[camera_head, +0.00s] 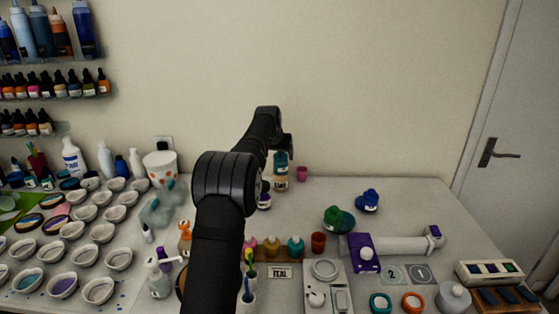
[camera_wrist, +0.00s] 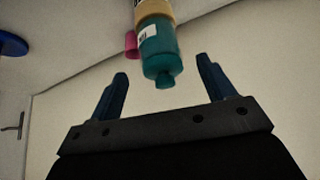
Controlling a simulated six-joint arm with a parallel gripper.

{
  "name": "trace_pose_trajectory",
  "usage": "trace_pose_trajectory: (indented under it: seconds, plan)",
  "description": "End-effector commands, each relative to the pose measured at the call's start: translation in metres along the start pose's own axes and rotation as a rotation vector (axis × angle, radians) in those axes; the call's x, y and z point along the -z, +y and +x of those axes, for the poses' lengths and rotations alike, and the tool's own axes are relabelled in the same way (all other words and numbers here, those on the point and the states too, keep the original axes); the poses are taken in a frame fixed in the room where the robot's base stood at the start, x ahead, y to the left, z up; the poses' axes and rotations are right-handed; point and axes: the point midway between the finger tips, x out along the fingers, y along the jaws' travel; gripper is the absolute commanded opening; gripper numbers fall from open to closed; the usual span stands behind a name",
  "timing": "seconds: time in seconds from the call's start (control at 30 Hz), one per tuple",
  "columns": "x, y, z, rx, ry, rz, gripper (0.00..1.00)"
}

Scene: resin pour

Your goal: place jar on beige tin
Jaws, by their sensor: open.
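A teal jar (camera_head: 281,160) with a white label stands upright at the back of the table. It sits on a beige tin (camera_head: 281,184). The wrist view is upside down: the teal jar (camera_wrist: 160,56) has its neck toward my gripper, and the beige tin (camera_wrist: 155,12) is at the top edge, apparently touching it. My gripper (camera_wrist: 163,82) is open and empty. Its two blue fingers are apart, with the jar's neck showing between them in the picture but beyond the tips. In the head view my arm hides the fingers.
A pink cup (camera_head: 302,174) stands just right of the tin. A purple-topped bottle (camera_head: 265,200) is close in front, partly behind my arm. Green and blue lumps (camera_head: 367,201) lie to the right. The wall is close behind; the back right of the table is clear.

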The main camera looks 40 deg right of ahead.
Motion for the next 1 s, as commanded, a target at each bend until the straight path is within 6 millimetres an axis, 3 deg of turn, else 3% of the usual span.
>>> trace_pose_trajectory:
  seconds: [0.2,0.4,0.8,1.0]
  plan:
    - [0.0,0.0,-0.041,0.0,0.001,0.0,0.75]
    - [0.0,0.0,-0.06,-0.001,-0.001,0.001,0.75]
    - [0.0,0.0,-0.062,-0.001,-0.001,0.001,0.75]
    - [-0.001,0.0,-0.047,-0.001,-0.004,0.001,0.75]
